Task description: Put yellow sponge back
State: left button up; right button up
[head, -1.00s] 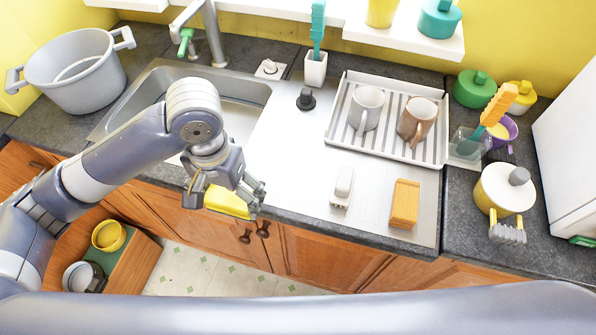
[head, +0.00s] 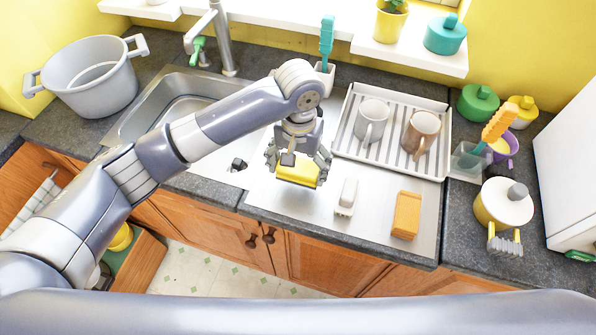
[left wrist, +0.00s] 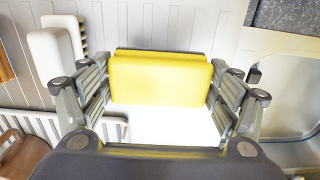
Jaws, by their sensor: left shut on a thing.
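The yellow sponge (head: 297,171) is held in my left gripper (head: 298,172), above the steel drainboard to the left of the white brush. In the left wrist view the sponge (left wrist: 160,78) sits between the two fingers, which press on its sides. A dark layer shows along one edge of it. An orange-brown sponge-like block (head: 406,214) lies on the drainboard further right, apart from the gripper. My right gripper is not in view.
A white brush (head: 346,197) lies just right of the held sponge. A dish rack (head: 345,150) with two mugs stands behind. The sink (head: 185,95) is at left, with a grey pot (head: 92,80) beyond it. Bare drainboard (head: 290,215) lies in front of the gripper.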

aim_at(298, 176)
pick_arm(q)
notch_tip(298, 176, down, 3)
jog(key=shift+s+p, duration=0.1)
jog(key=shift+p, duration=0.5)
jog(key=shift+f, duration=0.4)
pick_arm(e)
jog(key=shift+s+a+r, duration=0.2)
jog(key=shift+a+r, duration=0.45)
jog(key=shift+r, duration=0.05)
pick_arm(q)
jog(key=o, duration=0.9)
jog(key=shift+c, duration=0.2)
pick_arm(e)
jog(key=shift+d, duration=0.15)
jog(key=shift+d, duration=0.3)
